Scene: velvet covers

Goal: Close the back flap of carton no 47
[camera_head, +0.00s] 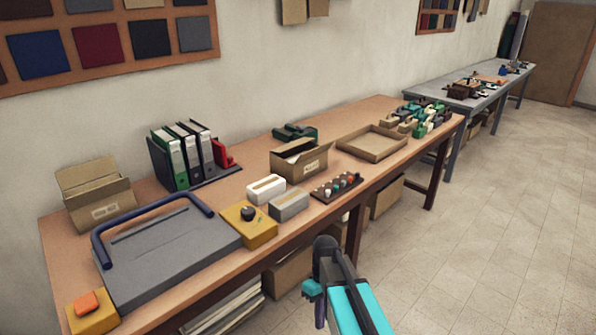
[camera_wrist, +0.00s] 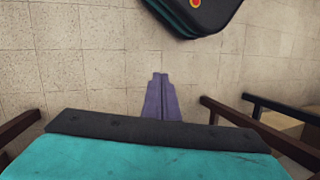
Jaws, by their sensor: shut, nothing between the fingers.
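Two cardboard cartons stand on the wooden workbench in the head view. One carton (camera_head: 100,208) is at the left end against the wall, with a flap (camera_head: 87,172) standing up at its back. The other carton (camera_head: 304,163) is near the middle, with its top at least partly open and a dark gap showing. Both have a pale label on the front, too small to read, so I cannot tell which is no 47. My gripper (camera_wrist: 161,77) is shut and empty in the wrist view, above the tiled floor. In the head view my arm is in front of the bench, away from both cartons.
A grey board with a blue bar (camera_head: 165,250) lies before the left carton. Binders (camera_head: 180,155) stand between the cartons. Yellow (camera_head: 250,230), white (camera_head: 266,189) and grey (camera_head: 289,204) blocks and a peg rack (camera_head: 337,187) line the front. A shallow tray (camera_head: 371,143) is farther right.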

